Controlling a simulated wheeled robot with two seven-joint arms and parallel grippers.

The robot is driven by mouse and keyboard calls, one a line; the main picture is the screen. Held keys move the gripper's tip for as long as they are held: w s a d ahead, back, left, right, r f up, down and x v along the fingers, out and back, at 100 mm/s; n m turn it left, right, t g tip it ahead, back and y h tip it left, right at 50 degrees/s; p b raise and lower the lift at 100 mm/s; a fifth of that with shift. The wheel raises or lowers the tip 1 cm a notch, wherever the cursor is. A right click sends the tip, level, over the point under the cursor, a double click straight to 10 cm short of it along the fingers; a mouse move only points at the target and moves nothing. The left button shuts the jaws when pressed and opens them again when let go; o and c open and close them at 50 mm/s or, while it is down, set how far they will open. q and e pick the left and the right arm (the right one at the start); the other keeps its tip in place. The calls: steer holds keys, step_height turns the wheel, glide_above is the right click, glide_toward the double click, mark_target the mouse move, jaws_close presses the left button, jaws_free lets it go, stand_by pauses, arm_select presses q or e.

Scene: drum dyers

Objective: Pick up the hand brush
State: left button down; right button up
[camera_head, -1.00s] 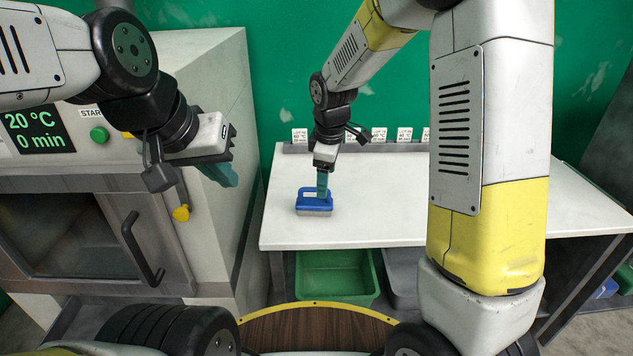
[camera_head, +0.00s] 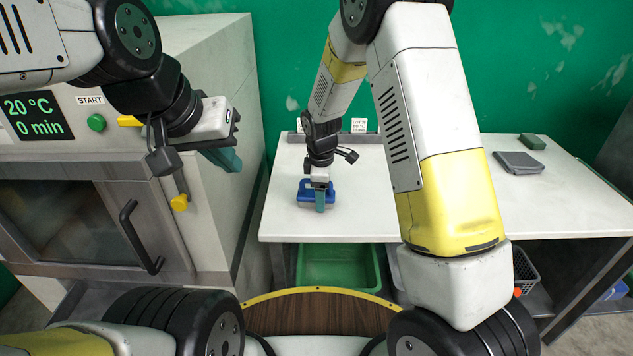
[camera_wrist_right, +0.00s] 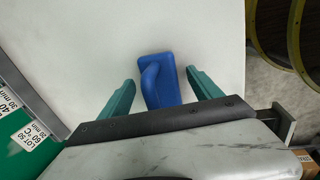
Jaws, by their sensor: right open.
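The blue hand brush (camera_head: 304,190) lies on the white table near its left end, partly hidden behind my right gripper in the head view. My right gripper (camera_head: 320,205) points down over it. In the right wrist view the brush (camera_wrist_right: 158,82) and its raised handle lie between the two teal fingers of the right gripper (camera_wrist_right: 160,90). The fingers are apart, with a gap on each side of the brush. My left gripper (camera_head: 224,158) hangs in front of the machine, away from the table; its fingers overlap in this view.
A machine (camera_head: 90,220) with a door handle stands left. A green bin (camera_head: 338,268) sits below. Label cards (camera_head: 358,125) line the table's back.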

steer(key=c, duration=1.5)
steer(key=shift+c, duration=0.2)
steer(key=shift+r, duration=0.1)
steer(key=shift+r, duration=0.45)
steer(key=r, duration=0.2)
steer(key=shift+s+a+r, duration=0.15)
steer(key=shift+s+r, duration=0.2)
steer(key=shift+r, duration=0.05)
steer(key=s+a+r, duration=0.1)
steer(key=s+a, duration=0.3)
steer(key=s, duration=1)
steer(key=shift+s, duration=0.4)
steer(key=shift+d+r, duration=0.1)
